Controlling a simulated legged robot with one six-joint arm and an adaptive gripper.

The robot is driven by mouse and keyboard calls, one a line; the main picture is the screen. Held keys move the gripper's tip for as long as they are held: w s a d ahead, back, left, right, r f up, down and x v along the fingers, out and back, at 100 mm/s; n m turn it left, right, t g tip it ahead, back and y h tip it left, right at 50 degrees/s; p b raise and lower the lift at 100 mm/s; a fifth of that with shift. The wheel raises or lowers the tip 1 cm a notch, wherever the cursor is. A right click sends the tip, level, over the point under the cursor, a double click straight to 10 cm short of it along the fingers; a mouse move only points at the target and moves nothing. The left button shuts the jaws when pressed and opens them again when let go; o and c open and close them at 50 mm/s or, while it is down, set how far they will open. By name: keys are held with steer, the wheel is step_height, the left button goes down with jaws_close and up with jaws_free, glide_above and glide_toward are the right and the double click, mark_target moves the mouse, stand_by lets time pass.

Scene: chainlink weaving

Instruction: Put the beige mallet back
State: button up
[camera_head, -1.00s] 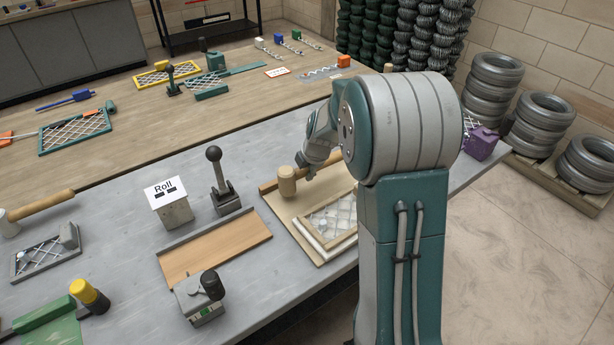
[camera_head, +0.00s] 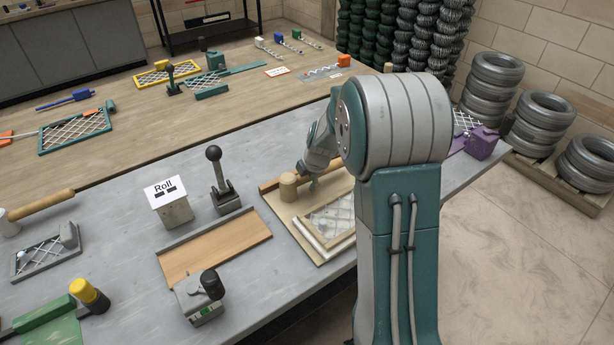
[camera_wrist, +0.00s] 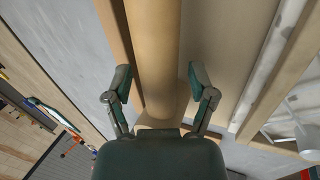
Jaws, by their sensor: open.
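The beige mallet (camera_head: 289,187) is at the back of a beige board (camera_head: 279,205) on the grey table, with its head to the left of my gripper (camera_head: 313,182). In the wrist view its thick round handle (camera_wrist: 154,45) runs up between my fingers (camera_wrist: 158,82). My gripper is open, one finger on each side of the handle, with a narrow gap at the sides. The mallet lies along a wooden rail at the board's back edge. Whether it fully rests on the board is hard to tell.
A framed mesh panel (camera_head: 330,222) with pale rods lies on the board in front of the mallet. A lever tool (camera_head: 222,185) and a "Roll" sign block (camera_head: 170,202) stand to the left. A second mallet (camera_head: 38,205) lies far left. A purple tool (camera_head: 482,142) is at right.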

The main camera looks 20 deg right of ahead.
steer(key=a+v, duration=0.1)
steer(key=v, duration=1)
steer(key=s+a+r+m, duration=0.7)
steer(key=s+r+m, duration=0.15)
steer(key=s, duration=0.35)
steer(key=s+a+m+t, duration=0.1)
steer(key=s+a+m, duration=0.2)
steer(key=s+m, duration=0.8)
steer(key=s, duration=0.3)
steer(key=shift+a+r+h, duration=0.2)
steer(key=shift+a+h, duration=0.1)
steer(key=shift+a, duration=0.1)
